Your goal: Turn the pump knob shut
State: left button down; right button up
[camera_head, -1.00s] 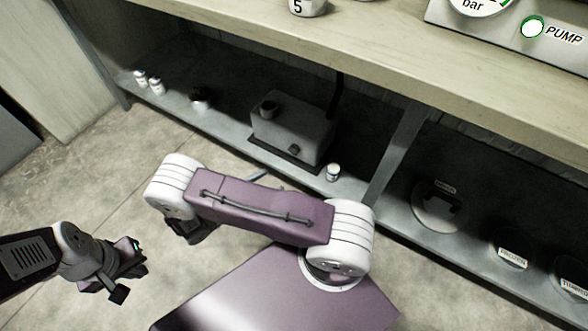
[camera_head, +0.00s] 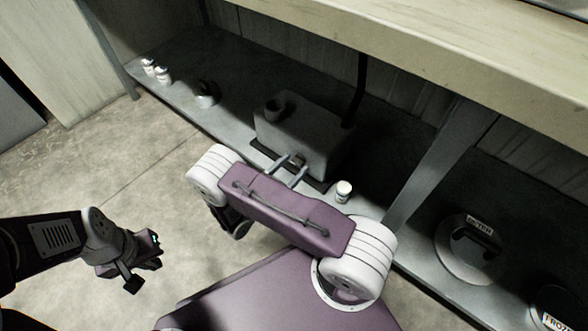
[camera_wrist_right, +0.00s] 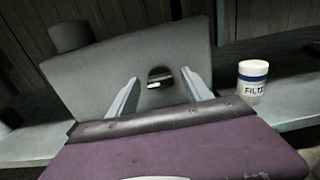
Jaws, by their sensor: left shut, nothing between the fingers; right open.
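The pump is a grey box (camera_head: 310,135) on the low shelf, with a short cylinder on top and a dark hose behind. It fills much of the right wrist view (camera_wrist_right: 110,70). Its knob (camera_wrist_right: 158,76) shows there as a small dark round part with a pale bar, on the front face. My right gripper (camera_head: 291,168) is open in front of that face. In the right wrist view its two fingers (camera_wrist_right: 160,92) stand either side of the knob; I cannot tell if they touch it. My left gripper (camera_head: 146,264) is shut and empty over the floor at left.
A white jar with a blue band (camera_wrist_right: 253,82) stands right of the pump, also seen in the head view (camera_head: 344,190). A shelf post (camera_head: 440,165) rises further right. The wooden bench top (camera_head: 430,60) overhangs the shelf. Small jars (camera_head: 155,70) stand at the far left.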

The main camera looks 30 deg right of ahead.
jog(key=shift+w+d, duration=0.1)
jog(key=shift+d, duration=0.2)
grip_shut()
jog(key=shift+r+n+p, duration=0.2)
jog(key=shift+n+p, duration=0.95)
jog(key=shift+n, duration=0.05)
jog(key=n+p, duration=0.1)
jog(key=n, duration=0.1)
jog(key=shift+n+p, duration=0.3)
jog(key=shift+p, duration=0.1)
jog(key=n+p, duration=0.1)
jog(key=n, duration=0.1)
jog(key=shift+w+f+n, duration=0.1)
jog(key=shift+n, duration=0.3)
jog(key=n+p, duration=0.1)
jog(key=n, duration=0.2)
jog(key=shift+f+n, duration=0.15)
jog(key=shift+n, duration=0.15)
jog(key=n, duration=0.3)
jog(key=shift+a+f+n, duration=0.1)
jog(key=shift+f+n, duration=0.05)
jog(key=shift+n, duration=1.85)
